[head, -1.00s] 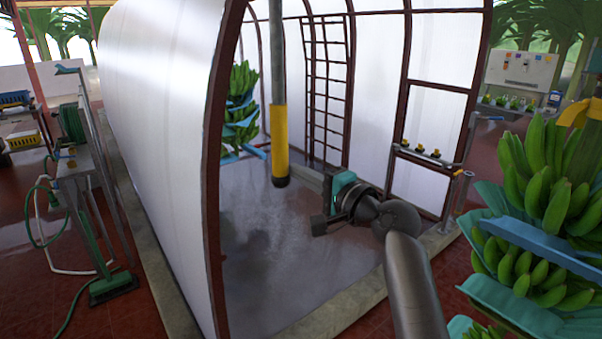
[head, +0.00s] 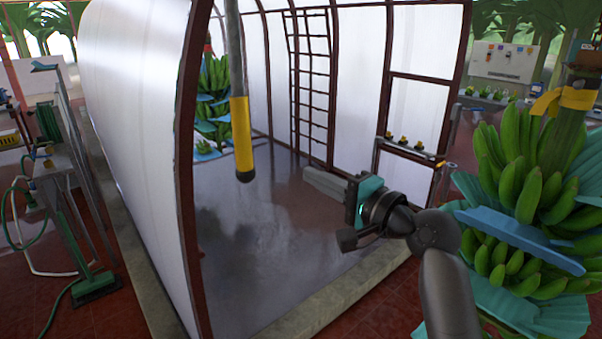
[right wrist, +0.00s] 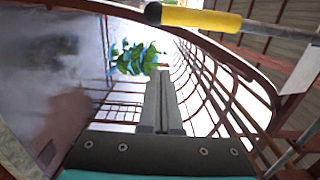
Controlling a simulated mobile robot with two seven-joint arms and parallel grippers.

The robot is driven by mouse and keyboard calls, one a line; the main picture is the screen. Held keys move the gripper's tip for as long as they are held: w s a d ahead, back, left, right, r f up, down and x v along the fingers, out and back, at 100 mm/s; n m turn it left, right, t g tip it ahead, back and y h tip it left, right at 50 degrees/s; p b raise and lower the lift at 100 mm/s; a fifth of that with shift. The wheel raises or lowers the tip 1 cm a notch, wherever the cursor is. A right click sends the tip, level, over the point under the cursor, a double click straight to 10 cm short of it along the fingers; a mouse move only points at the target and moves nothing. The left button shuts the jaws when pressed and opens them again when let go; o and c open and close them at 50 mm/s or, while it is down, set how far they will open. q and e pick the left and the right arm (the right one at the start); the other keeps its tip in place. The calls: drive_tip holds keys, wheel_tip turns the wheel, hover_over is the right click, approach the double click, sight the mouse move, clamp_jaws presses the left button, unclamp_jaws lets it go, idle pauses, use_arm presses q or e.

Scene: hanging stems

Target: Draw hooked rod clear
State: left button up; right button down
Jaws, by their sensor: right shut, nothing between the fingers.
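The rod (head: 241,130) hangs upright in the mouth of the curved white tunnel. It has a grey shaft, a yellow sleeve and a dark lower end; its top is cut off, so no hook shows. My right gripper (head: 308,174) is to the right of the rod's lower end, with its pale grey fingers pointing into the tunnel, apart from the rod. In the right wrist view its fingers (right wrist: 161,74) are together and empty. The rod's yellow sleeve (right wrist: 200,18) crosses the top of that view, beyond the fingertips. My left gripper is out of view.
The tunnel's dark rib (head: 190,170) stands left of the rod. A ladder-like frame (head: 310,85) is behind, and a low rail with small yellow-topped items (head: 405,143) is at right. A banana bunch (head: 520,170) hangs close on the right. The grey floor (head: 265,225) is open.

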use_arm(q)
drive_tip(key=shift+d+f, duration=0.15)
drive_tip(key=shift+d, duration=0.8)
